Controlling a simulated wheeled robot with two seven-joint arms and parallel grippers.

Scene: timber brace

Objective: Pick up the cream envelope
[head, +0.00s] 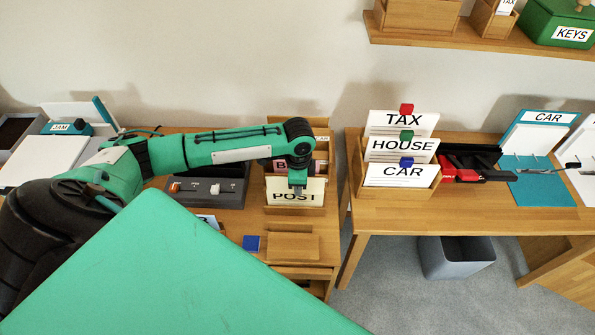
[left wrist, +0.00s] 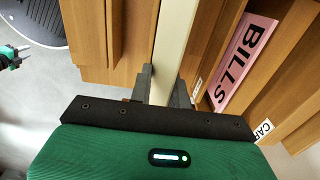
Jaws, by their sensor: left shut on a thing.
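In the left wrist view the two fingers (left wrist: 162,88) lie on either side of the cream envelope (left wrist: 174,42), which shows edge-on as a pale strip. Its lower part is hidden by the rack. My right gripper is not in view.
A pink envelope marked BILLS (left wrist: 244,62) stands in the rack behind. A dark control box (head: 210,192) and a blue block (head: 251,243) are nearby. On the right desk are a rack with TAX, HOUSE and CAR cards (head: 402,148) and a black tray (head: 478,158).

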